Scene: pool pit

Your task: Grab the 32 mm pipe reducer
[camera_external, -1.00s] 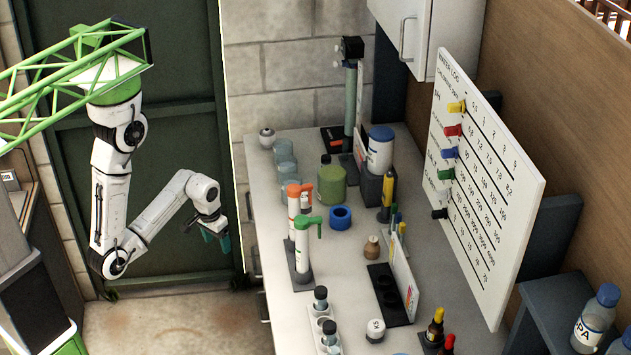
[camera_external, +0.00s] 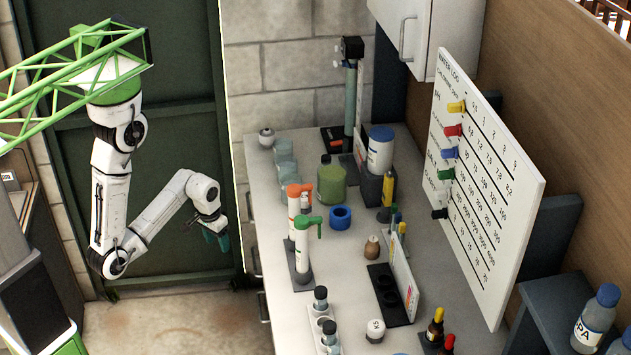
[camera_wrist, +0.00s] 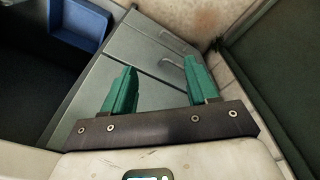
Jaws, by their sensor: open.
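My gripper (camera_external: 216,239) hangs left of the worktop, apart from its edge, in the external view. In the wrist view its two green fingers (camera_wrist: 160,88) are spread, with nothing between them. I cannot tell for certain which thing is the 32 mm pipe reducer. Small candidates on the worktop are a blue ring (camera_external: 340,217) near the middle, a brown tapered piece (camera_external: 372,247) to its right and nearer the front, and a white round piece with dark marking (camera_external: 375,331) near the front. None of them is touched by my gripper or shows in the wrist view.
The worktop (camera_external: 259,165) holds clear cups (camera_external: 285,160), a green bottle (camera_external: 331,181), an orange-topped tube (camera_external: 294,208) and a green-topped tube (camera_external: 303,258) near its left edge. A white chart board (camera_external: 490,190) stands at right. The wrist view shows grey drawers (camera_wrist: 155,50) and a blue bin (camera_wrist: 78,25).

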